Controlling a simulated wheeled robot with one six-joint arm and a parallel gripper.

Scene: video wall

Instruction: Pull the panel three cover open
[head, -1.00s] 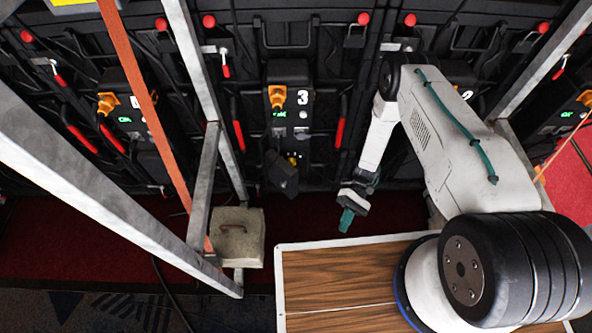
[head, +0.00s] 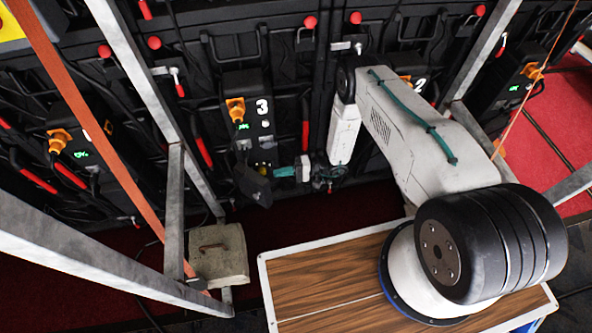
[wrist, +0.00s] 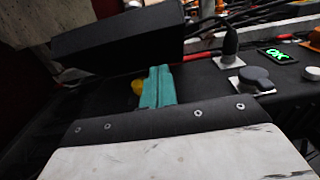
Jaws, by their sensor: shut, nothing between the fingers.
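Panel three (head: 262,135) carries a white "3", an orange connector and a small green display in the head view. Its dark cover (head: 253,186) juts out, tilted, at the panel's lower end, and a little yellow shows beside it. My gripper (head: 280,172), with teal fingers, is shut and empty at the right side of the cover. In the wrist view, the cover (wrist: 120,37) is a dark slab at upper left, and my fingers (wrist: 157,85) are close to its lower edge, in front of a yellow part (wrist: 138,87). I cannot tell whether they touch the cover.
Grey metal struts (head: 130,70) and a square weight (head: 220,254) stand left. A wood-topped case (head: 320,285) is below.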

